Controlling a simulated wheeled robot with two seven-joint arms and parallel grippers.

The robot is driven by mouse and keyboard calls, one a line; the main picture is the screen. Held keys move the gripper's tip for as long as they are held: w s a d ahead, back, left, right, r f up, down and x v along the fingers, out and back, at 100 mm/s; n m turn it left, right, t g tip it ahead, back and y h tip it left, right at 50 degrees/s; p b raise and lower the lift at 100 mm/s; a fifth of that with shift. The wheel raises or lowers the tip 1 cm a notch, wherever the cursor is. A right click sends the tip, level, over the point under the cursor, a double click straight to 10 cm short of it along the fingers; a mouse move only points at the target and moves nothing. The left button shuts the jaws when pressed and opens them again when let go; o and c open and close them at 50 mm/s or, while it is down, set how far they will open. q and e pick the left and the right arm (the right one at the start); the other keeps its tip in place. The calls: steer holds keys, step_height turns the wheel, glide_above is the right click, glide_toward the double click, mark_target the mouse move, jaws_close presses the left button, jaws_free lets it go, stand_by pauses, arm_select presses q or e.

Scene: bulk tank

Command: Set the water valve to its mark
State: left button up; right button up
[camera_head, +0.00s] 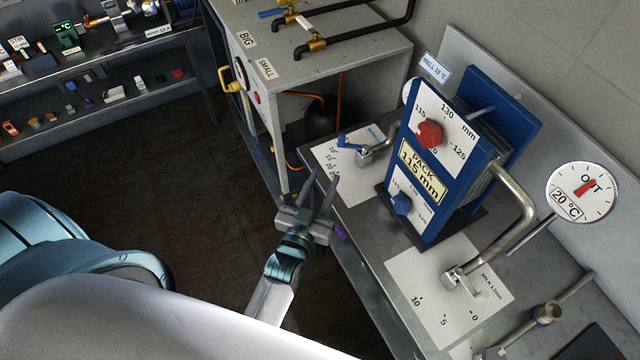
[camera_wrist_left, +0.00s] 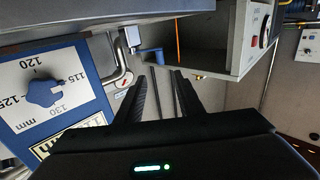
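The water valve is a blue lever (camera_head: 352,145) on a metal body, over a white scale plate (camera_head: 353,185) on the bench. The lever points up-left, near the low end of the visible numbers; its exact reading is too small to tell. My left gripper (camera_head: 325,175) is open and empty, in front of the plate's near-left edge and apart from the lever. In the left wrist view, the open fingers (camera_wrist_left: 163,76) point toward the blue lever (camera_wrist_left: 151,54), which lies beyond them. My right gripper is not in view.
A blue plate pack (camera_head: 429,185) with red and blue knobs stands right of the valve. The milk valve (camera_head: 458,279) and a temperature dial (camera_head: 581,191) are farther right. A grey cabinet (camera_head: 350,50) stands behind on the left. Open floor lies left of the bench.

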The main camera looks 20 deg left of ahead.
arm_select(q)
steer(key=shift+s, duration=0.95)
